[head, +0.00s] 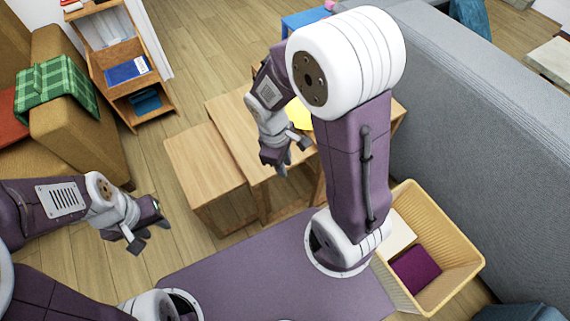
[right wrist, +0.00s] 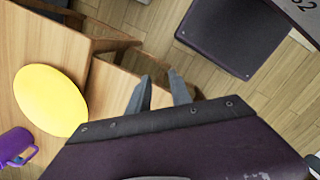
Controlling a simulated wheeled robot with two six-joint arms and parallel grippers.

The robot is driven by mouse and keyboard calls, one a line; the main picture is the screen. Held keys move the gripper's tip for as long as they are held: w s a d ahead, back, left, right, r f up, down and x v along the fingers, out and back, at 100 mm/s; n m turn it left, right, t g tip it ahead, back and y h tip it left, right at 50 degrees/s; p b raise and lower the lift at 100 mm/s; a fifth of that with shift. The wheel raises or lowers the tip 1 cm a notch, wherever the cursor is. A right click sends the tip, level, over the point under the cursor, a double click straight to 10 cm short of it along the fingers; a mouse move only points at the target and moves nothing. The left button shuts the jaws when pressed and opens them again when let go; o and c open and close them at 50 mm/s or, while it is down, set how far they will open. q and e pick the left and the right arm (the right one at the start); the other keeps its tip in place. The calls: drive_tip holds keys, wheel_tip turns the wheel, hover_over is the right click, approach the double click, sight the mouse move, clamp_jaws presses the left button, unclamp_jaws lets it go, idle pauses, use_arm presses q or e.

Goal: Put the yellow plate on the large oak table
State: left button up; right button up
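The yellow plate (head: 299,114) lies on a light wooden table (head: 232,122), partly hidden behind my right arm in the head view. The right wrist view shows the plate (right wrist: 50,100) whole, flat on the wood. A second light wooden table top (head: 203,163) stands close to its left; I cannot tell for sure which one is the large oak table. My right gripper (head: 293,160) is open and empty over the tables' near side, apart from the plate; its fingers (right wrist: 160,92) show spread. My left gripper (head: 150,234) is open and empty over the floor.
A purple mug (right wrist: 14,146) stands beside the plate. A wicker basket (head: 460,262) with folded white and purple things is at the right. A grey sofa (head: 480,140) borders the right side, a brown armchair (head: 85,140) the left. Floor between armchair and tables is clear.

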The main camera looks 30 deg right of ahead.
drive_tip(key=m, duration=0.3)
drive_tip(key=s+m+t+y, duration=0.1)
drive_tip(key=m, duration=0.2)
drive_tip(key=s+r+m+t, duration=0.1)
drive_tip(key=m, duration=0.1)
drive_tip(key=shift+a+r+m+y, duration=0.1)
drive_tip(key=shift+a+m+y, duration=0.05)
drive_tip(key=shift+m+y, duration=0.2)
drive_tip(key=shift+m, duration=0.45)
clamp_jaws()
drive_tip(key=w+d+r+m+p, duration=0.1)
drive_tip(key=w+r+m+p, duration=0.3)
drive_tip(key=w+m, duration=0.4)
drive_tip(key=w+d+r+m+p, duration=0.1)
drive_tip(key=w+r+m+p, duration=0.4)
drive_tip(key=w, duration=0.6)
drive_tip(key=w+d+f+m+p, duration=0.2)
drive_tip(key=w+m+p, duration=0.1)
drive_tip(key=w+p, duration=0.15)
drive_tip(key=shift+g, duration=0.6)
drive_tip(key=f, duration=0.4)
drive_tip(key=s+f, duration=0.1)
drive_tip(key=f, duration=0.4)
drive_tip(key=s+d+f+b, duration=0.1)
drive_tip(key=f, duration=0.4)
drive_tip(key=shift+s+f, duration=0.25)
drive_tip(key=d, duration=0.2)
drive_tip(key=shift+w+d+r, duration=0.15)
drive_tip(key=shift+d+r, duration=0.05)
drive_tip(key=shift+d, duration=0.7)
